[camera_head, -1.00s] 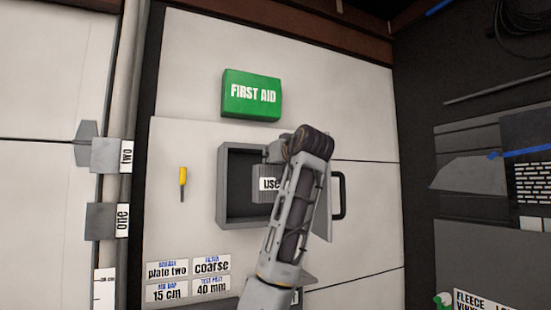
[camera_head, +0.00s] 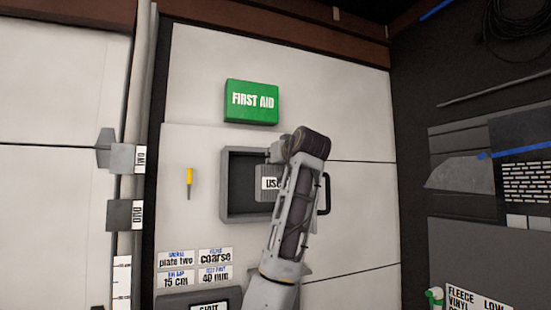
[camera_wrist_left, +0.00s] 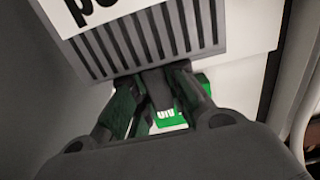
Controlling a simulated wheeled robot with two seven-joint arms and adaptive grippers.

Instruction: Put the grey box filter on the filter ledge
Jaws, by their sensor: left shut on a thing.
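The grey box filter (camera_head: 264,170), with a white label starting "use", is at the mouth of an open grey wall housing (camera_head: 235,215). I cannot tell how far inside it is. My left gripper (camera_head: 275,152) is shut on the filter from above, and my arm hides its right part. In the left wrist view the filter (camera_wrist_left: 165,40) shows its slatted face and upside-down label, with the fingers (camera_wrist_left: 160,85) at its edge. I cannot make out which surface is the filter ledge. My right gripper is not in view.
The housing's door handle (camera_head: 324,195) is to the right of my arm. A green first aid box (camera_head: 252,102) is above, and a yellow-handled tool (camera_head: 189,178) hangs left. Brackets "two" (camera_head: 123,158) and "one" (camera_head: 122,215) stand farther left. Setting labels (camera_head: 195,268) are below.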

